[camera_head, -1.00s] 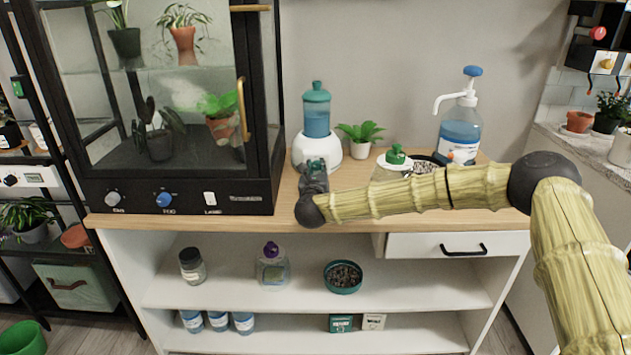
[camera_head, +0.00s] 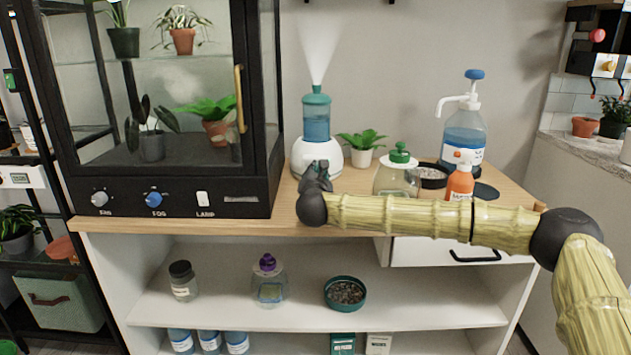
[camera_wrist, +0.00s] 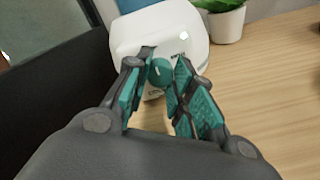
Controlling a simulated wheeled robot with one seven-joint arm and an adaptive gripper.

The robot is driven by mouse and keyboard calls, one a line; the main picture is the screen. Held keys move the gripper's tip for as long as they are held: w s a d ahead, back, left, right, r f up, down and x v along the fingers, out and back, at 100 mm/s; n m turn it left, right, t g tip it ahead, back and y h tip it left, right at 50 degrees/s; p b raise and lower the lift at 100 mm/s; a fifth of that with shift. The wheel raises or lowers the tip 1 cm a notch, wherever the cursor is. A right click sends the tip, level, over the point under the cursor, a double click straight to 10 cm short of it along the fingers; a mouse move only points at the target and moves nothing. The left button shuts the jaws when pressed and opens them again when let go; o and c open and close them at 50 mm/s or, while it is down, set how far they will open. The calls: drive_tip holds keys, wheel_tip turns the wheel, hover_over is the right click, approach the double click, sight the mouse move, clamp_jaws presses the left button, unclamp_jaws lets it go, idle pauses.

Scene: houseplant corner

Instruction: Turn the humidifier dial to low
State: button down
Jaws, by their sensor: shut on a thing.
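The humidifier (camera_head: 306,155) stands on the wooden top beside the black cabinet. It has a white base and a teal tank (camera_head: 316,122), and white mist rises from its top. In the wrist view its white base (camera_wrist: 175,28) fills the top middle, with a round teal dial (camera_wrist: 160,72) that has a pale mark on its face. My gripper (camera_wrist: 157,88) has its teal-padded fingers on either side of the dial, shut on it. In the head view my gripper (camera_head: 318,172) is in front of the base and hides the dial. The dial's setting labels are too small to read.
The black glass cabinet (camera_head: 175,195) with fog inside stands close on the left. A small potted plant (camera_head: 361,143), a green-topped glass bottle (camera_head: 398,176), an orange bottle (camera_head: 460,183) and a blue pump bottle (camera_head: 463,130) stand to the right.

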drive_tip(key=shift+d, duration=0.1)
idle(0.4)
drive_tip(key=c, duration=1.2)
unclamp_jaws()
drive_tip(key=shift+s, duration=0.3)
drive_tip(key=s, duration=1.1)
drive_tip(key=shift+s+r, duration=0.2)
drive_tip(key=shift+r, duration=0.1)
